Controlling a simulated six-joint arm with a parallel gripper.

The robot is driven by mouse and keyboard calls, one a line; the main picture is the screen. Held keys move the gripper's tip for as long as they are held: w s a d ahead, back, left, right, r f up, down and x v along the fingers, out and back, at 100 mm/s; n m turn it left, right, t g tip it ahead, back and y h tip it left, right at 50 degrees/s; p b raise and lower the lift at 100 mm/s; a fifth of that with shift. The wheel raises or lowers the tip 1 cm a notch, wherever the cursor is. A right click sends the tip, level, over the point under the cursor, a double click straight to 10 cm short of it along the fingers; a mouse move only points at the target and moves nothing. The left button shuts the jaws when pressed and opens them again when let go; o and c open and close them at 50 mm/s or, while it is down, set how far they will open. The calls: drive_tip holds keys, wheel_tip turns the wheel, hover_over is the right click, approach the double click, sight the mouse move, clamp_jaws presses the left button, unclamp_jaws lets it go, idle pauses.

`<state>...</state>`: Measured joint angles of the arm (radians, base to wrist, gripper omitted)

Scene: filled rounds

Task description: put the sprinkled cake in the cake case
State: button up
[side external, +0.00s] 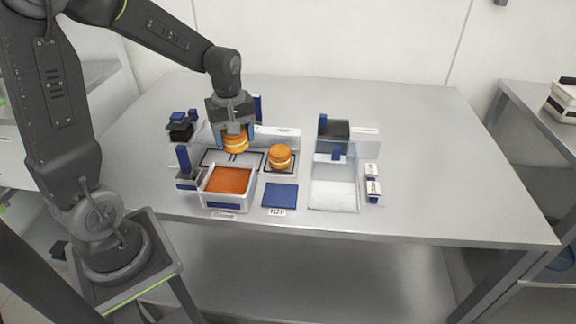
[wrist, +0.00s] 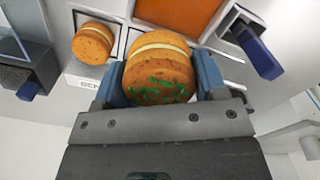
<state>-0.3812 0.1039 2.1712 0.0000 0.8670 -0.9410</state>
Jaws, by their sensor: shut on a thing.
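A sprinkled cake (wrist: 158,72), two orange-brown rounds with a pale filling and green bits on one face, is held between the blue fingers of my gripper (side external: 236,138). In the side view this cake (side external: 236,146) is just over the outlined pad at the left of the work area; any gap below it is hard to judge. A second filled cake (side external: 280,158) stands on a pad to the right and shows in the wrist view (wrist: 92,44) without visible green. A clear-walled case (side external: 334,195) with a pale floor is further right; I cannot read its label.
A white-walled tray (side external: 207,199) with orange filling stands in front, beside a blue pad (side external: 280,195). A dark box (side external: 334,128) stands behind the clear case. Small dark and blue blocks (side external: 181,128) are at the left. The table's right side is bare.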

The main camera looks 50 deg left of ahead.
drive_tip(key=w+d+f+m, duration=0.1)
drive_tip(key=w+d+m, duration=0.6)
drive_tip(key=w+d, duration=1)
drive_tip(key=f, duration=0.3)
drive_tip(key=s+d+f, duration=0.1)
drive_tip(key=f, duration=0.2)
drive_tip(key=s+d+f, duration=0.1)
drive_tip(key=f, duration=0.2)
drive_tip(key=shift+f, duration=0.35)
drive_tip(key=shift+f, duration=0.1)
drive_tip(key=o, duration=0.7)
drive_tip(key=shift+w, duration=0.1)
